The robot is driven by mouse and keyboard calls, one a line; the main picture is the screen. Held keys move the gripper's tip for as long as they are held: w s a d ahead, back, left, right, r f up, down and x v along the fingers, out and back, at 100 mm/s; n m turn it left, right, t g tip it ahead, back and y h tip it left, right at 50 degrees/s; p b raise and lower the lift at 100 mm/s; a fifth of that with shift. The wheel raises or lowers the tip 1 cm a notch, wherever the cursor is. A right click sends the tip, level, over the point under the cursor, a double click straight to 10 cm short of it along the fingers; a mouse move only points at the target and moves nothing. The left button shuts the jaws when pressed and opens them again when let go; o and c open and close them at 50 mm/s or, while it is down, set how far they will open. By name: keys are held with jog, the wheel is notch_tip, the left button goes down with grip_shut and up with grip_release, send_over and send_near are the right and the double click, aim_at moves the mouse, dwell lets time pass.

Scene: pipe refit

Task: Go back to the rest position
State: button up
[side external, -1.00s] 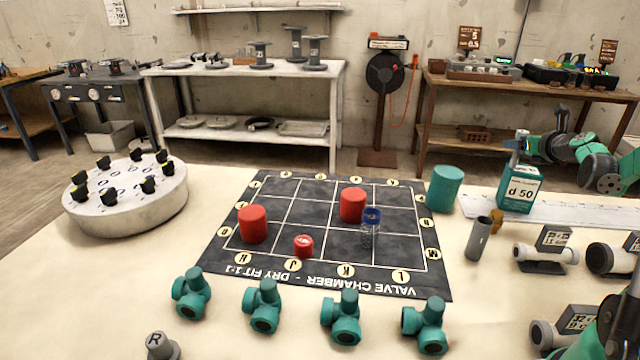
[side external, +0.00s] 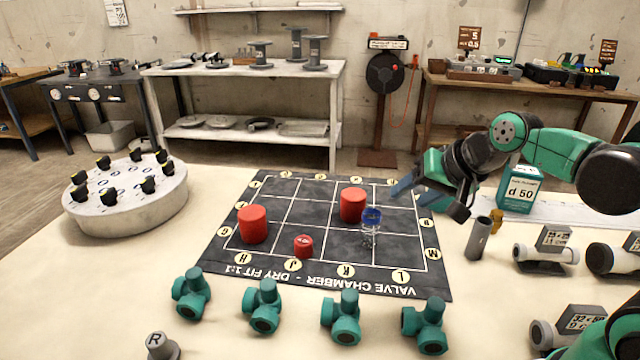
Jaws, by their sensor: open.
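My gripper (side external: 430,199) is at the right side of the picture, above the right edge of the black grid mat (side external: 330,262). Its jaws are open, and I see nothing held between them. A clear piece with a blue top (side external: 371,218) stands on the mat to the left of my gripper, apart from it in the picture. A large red cylinder (side external: 253,224), another red cylinder (side external: 352,205) and a small red piece (side external: 303,246) also stand on the mat. My gripper hides the spot where a teal cylinder stood.
Several teal pipe fittings (side external: 264,306) line the mat's front. A grey tube (side external: 478,239), a teal "d 50" box (side external: 520,196) and white pipe parts (side external: 538,256) stand on the right. A round rack (side external: 125,198) is on the left. Table around the rack is clear.

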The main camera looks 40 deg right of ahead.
jog(key=s+a+n, duration=0.1)
jog(key=n, duration=0.1)
jog(key=s+a+n, duration=0.1)
jog(key=n, duration=0.2)
jog(key=s+a+f+n, duration=0.1)
jog(key=a+n, duration=0.1)
jog(key=shift+n+g, duration=0.3)
jog(key=shift+g, duration=0.1)
jog(key=shift+o, duration=1.4)
jog(key=o, duration=0.5)
jog(key=d+r+m, duration=0.1)
jog(key=d+r+m+h, duration=0.1)
jog(key=r, duration=0.1)
jog(key=shift+w+d+g, duration=0.2)
jog(key=shift+w+g, duration=0.2)
jog(key=shift+c, duration=0.2)
jog(key=s+d+r+m+g+h, duration=0.15)
jog(key=d+r+m+h, duration=0.25)
jog(key=d+r+m, duration=0.4)
jog(key=s+d+r+m+g+h, duration=0.1)
jog(key=d+r+m+g+h, duration=0.35)
jog(key=r, duration=0.55)
jog(key=w+d+f+m+t, duration=0.1)
jog(key=d+f, duration=0.5)
jog(key=shift+w+d+m, duration=0.25)
jog(key=shift+d+m, duration=0.1)
jog(key=shift+d, duration=0.05)
